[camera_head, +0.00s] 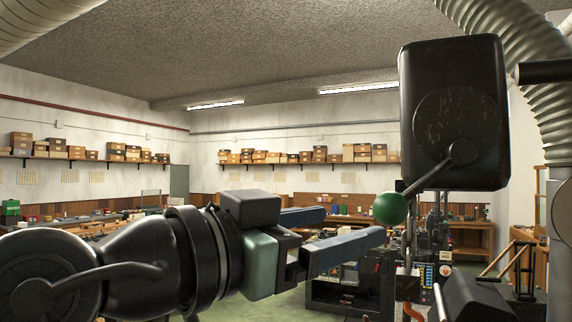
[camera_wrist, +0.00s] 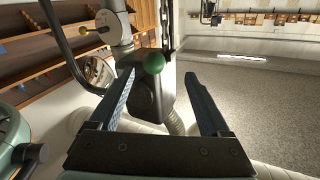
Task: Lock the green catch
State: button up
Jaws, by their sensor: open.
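The green catch is a green ball knob (camera_head: 390,208) on a thin dark lever (camera_head: 428,178), which joins a pivot on the face of a black box (camera_head: 455,75). The lever slants down and left from the pivot. My gripper (camera_head: 352,224) is open and empty, with its two blue fingers pointing right, toward the knob. The knob is close to the tip of the nearer finger. In the wrist view, the knob (camera_wrist: 154,62) shows between the tips of my gripper (camera_wrist: 159,78), seemingly just beyond them. I cannot tell whether anything touches.
Dark machinery (camera_head: 345,290) stands below and beyond my gripper. Workbenches (camera_head: 475,232) and shelves of boxes (camera_head: 260,157) line the far walls. The space left of the black box is open.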

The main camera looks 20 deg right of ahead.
aim_at(404, 207)
jog(key=shift+m+g, duration=0.4)
jog(key=shift+g, duration=0.1)
jog(key=d+p, duration=0.1)
jog(key=d+r, duration=0.1)
jog(key=d+p, duration=0.1)
jog(key=shift+s+d+r+p, duration=0.2)
jog(key=shift+d+r+p, duration=0.15)
jog(key=shift+d, duration=0.05)
jog(key=p+x, duration=0.1)
jog(key=x, duration=0.1)
jog(key=p+x, duration=0.1)
jog(key=x, duration=0.2)
jog(key=p+x, duration=0.2)
jog(key=shift+w+d+f, duration=0.1)
jog(key=shift+w+d, duration=0.2)
jog(key=shift+w, duration=0.05)
jog(key=shift+d+f+p, duration=0.1)
jog(key=shift+d+p, duration=0.2)
jog(key=shift+d, duration=0.25)
jog(key=shift+w+f, duration=0.1)
jog(key=shift+w, duration=0.1)
grip_shut()
